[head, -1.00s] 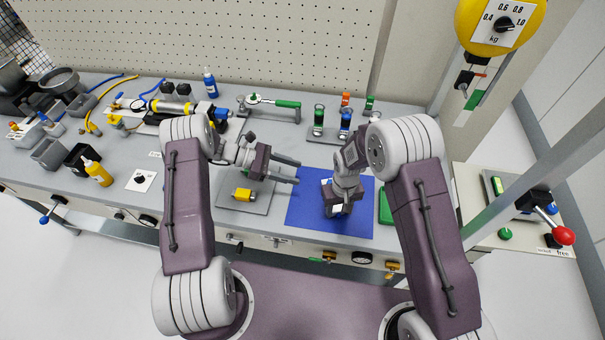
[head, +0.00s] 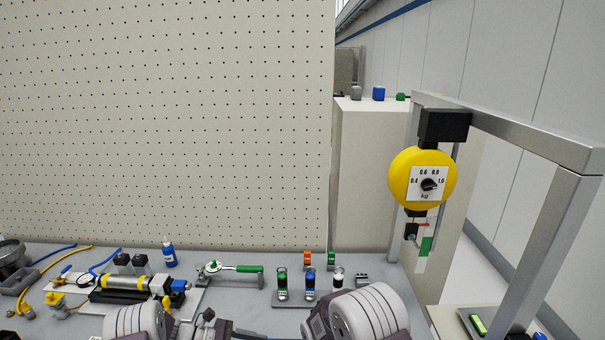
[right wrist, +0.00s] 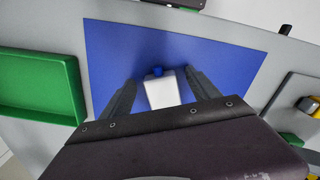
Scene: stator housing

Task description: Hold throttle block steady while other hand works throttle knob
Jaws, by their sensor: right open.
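In the right wrist view a white block with a blue knob on one end, apparently the throttle block (right wrist: 162,93), sits on the blue mat (right wrist: 225,50). My right gripper (right wrist: 160,76) is open, with one finger on each side of the block and visible gaps between.
A green tray (right wrist: 40,85) lies beside the mat; a grey plate (right wrist: 292,108) with a yellow part is opposite. Toward the back of the bench are a green-handled tool (head: 235,268) and a stand (head: 290,305) with several capped cylinders. A yellow dial scale (head: 422,178) hangs at right.

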